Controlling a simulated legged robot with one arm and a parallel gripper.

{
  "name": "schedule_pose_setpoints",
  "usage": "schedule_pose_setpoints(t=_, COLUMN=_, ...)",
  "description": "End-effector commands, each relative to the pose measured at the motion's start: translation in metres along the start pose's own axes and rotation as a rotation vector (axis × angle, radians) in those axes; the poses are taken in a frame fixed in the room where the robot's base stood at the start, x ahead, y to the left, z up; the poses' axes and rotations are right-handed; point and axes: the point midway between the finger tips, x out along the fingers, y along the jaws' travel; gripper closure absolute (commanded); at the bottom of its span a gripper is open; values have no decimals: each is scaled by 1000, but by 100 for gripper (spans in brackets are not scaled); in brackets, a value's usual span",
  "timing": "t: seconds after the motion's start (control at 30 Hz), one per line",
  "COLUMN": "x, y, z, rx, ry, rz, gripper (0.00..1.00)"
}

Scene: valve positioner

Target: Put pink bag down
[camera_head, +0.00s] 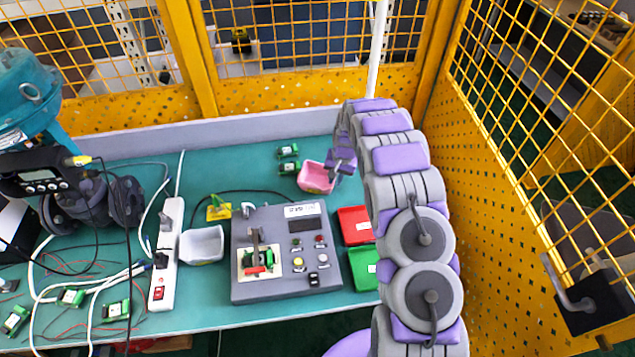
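The pink bag (314,178) looks like a small open-topped pink container. It is at the back middle of the teal table (140,325), in the head view. My gripper (335,172) is at the bag's right rim, at the end of my arm, which reaches in from the right. The fingers are small and partly hidden, so I cannot tell whether they are closed on the rim. I also cannot tell whether the bag touches the table.
A grey control box (288,250) stands at the middle. Red (354,225) and green (363,268) bins sit right of it. A white bin (202,244) and power strip (166,255) are left. Green terminal blocks (288,151) lie behind. Yellow mesh fencing (545,150) borders the right.

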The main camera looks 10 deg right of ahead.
Motion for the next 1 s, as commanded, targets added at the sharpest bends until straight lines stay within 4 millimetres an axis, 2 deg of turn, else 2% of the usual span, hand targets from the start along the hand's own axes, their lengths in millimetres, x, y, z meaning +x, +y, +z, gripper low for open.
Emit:
schedule_pose_setpoints(t=0.2, x=34, y=-1, z=2, rx=1, ry=-4, rz=2, gripper=84)
schedule_pose_setpoints(t=0.3, x=44, y=-1, z=2, rx=2, ry=-5, rz=2, gripper=84)
schedule_pose_setpoints(t=0.53, x=44, y=-2, z=2, rx=2, ry=-3, rz=2, gripper=84)
schedule_pose_setpoints(t=0.7, x=44, y=-2, z=2, rx=1, ry=-3, rz=2, gripper=100)
schedule_pose_setpoints(t=1.0, x=44, y=-2, z=2, rx=1, ry=-3, rz=3, gripper=100)
